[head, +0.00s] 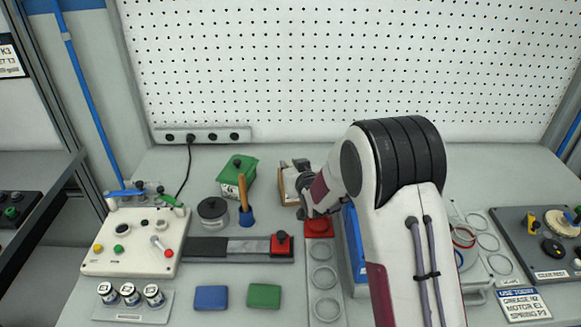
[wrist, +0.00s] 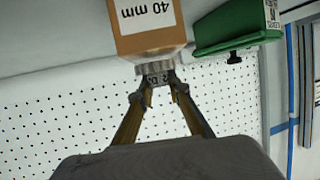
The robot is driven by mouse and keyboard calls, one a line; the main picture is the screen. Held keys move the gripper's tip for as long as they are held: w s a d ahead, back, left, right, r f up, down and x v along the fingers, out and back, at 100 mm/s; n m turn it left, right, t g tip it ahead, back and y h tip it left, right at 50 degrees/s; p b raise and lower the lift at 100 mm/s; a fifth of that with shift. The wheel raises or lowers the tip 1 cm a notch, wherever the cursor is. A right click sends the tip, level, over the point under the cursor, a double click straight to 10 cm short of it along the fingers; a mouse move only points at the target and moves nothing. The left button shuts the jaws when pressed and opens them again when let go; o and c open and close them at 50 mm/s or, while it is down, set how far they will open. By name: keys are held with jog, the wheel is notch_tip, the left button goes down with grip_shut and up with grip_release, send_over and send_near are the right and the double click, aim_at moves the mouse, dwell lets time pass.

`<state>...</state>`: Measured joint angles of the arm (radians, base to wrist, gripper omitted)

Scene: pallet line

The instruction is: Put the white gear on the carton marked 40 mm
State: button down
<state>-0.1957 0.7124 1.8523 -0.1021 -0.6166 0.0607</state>
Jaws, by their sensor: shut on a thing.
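The carton marked 40 mm (wrist: 150,38) is brown with a white label. It shows upside down at the top of the wrist view. In the head view the carton (head: 288,188) stands at the back middle of the bench, partly hidden by my arm. My gripper (wrist: 160,78) is shut on a pale, toothed white gear (wrist: 154,68), at the carton's top face. I cannot tell whether the gear touches the carton. In the head view the held gear is hidden.
A green bin (head: 237,175) stands left of the carton and also shows in the wrist view (wrist: 238,27). A red block (head: 319,227) and a blue box (head: 354,245) are close to my arm.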

jog(key=shift+f, duration=0.2)
jog(key=shift+f, duration=0.1)
jog(key=c, duration=1.9)
grip_release()
jog(key=shift+s+d+r, duration=0.15)
jog(key=shift+s+r, duration=0.2)
jog(key=shift+s, duration=0.15)
jog(key=v, duration=1.1)
